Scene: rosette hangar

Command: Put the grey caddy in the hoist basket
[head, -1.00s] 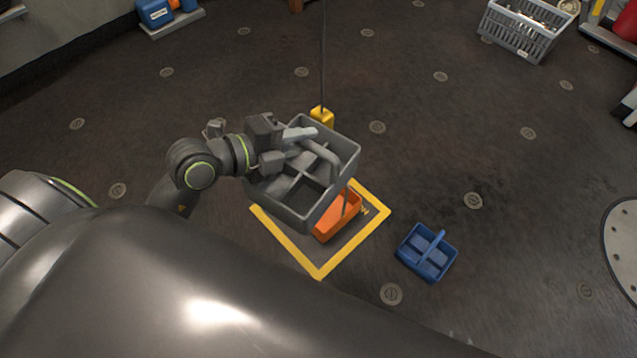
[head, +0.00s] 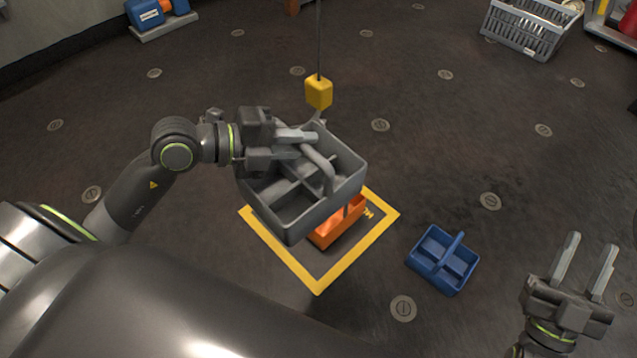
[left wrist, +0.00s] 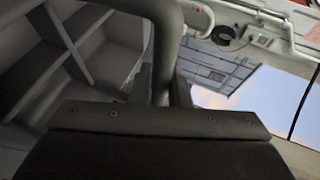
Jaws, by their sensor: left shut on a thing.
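The grey caddy (head: 292,215) is a divided open box with a curved handle, held up in the air in the head view. My left gripper (head: 304,141) is shut on its handle; the handle and compartments also show close up in the left wrist view (left wrist: 165,50). The caddy appears tilted. It hides part of an orange container (head: 338,226) inside the yellow floor square. A yellow hoist block (head: 318,92) hangs on a cable just behind the caddy. I cannot tell whether the orange container is the hoist basket. My right gripper (head: 585,266) is open and empty at lower right.
A blue caddy (head: 442,260) stands on the floor right of the yellow square (head: 318,284). A grey slatted crate (head: 524,30) is at the back right, and a platform with blue items (head: 158,22) at the back left. Floor between them is mostly clear.

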